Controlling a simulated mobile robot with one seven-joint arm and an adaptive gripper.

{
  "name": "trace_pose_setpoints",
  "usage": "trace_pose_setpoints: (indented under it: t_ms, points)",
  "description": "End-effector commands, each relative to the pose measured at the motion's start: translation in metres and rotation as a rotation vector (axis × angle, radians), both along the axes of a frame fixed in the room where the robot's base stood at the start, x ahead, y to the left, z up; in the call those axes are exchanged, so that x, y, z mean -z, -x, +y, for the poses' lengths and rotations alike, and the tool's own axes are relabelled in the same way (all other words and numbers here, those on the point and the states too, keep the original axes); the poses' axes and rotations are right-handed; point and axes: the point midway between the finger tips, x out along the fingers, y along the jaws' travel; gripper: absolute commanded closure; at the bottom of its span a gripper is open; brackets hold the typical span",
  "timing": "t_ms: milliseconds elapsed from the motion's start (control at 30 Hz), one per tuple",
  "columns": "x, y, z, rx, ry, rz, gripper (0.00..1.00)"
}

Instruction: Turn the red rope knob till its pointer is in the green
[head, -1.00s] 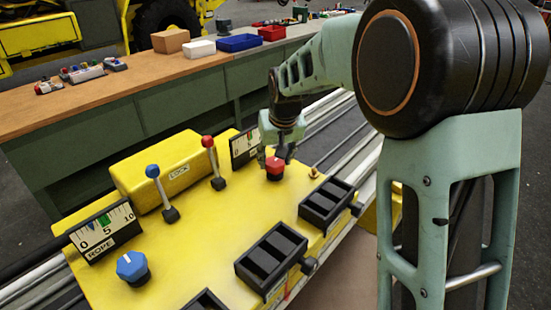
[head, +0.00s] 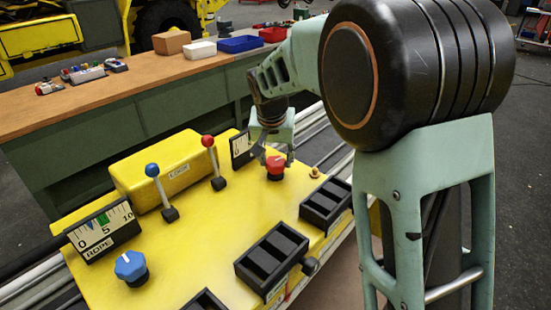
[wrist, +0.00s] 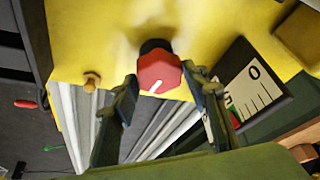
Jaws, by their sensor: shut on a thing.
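The red knob (head: 275,167) stands on the yellow panel at its far right part. It also shows in the wrist view (wrist: 160,74), with a white line on its face pointing toward my gripper's side. My gripper (wrist: 160,76) is shut on the red knob, one finger on each side. In the head view my gripper (head: 274,152) comes down over the knob from behind. A white gauge (head: 240,146) stands just behind the knob, partly hidden by my gripper. The wrist view shows its 0 and a bit of green on its scale (wrist: 251,87); I cannot make out its pointer.
A blue knob (head: 131,267) stands in front of a gauge marked ROPE (head: 103,231) at the left. A blue-topped lever (head: 161,192) and a red-topped lever (head: 213,163) stand between. Black slotted blocks (head: 271,257) line the near edge. A small brass stud (head: 315,172) is right of the red knob.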

Motion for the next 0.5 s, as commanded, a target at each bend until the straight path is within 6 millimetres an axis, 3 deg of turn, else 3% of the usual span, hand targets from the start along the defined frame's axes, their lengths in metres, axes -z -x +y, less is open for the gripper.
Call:
trace_pose_setpoints:
  t_ms: [33,67,200,500]
  points:
    - [0.0002,0.0001,0.0002,-0.001,0.0,0.0,0.82]
    - [0.0002,0.0002,0.0002,-0.001,-0.001,0.0,0.56]
    - [0.0002,0.0001,0.0001,-0.001,-0.001,0.001,0.41]
    - [-0.0011,0.0004,0.0001,-0.001,-0.001,0.0,0.4]
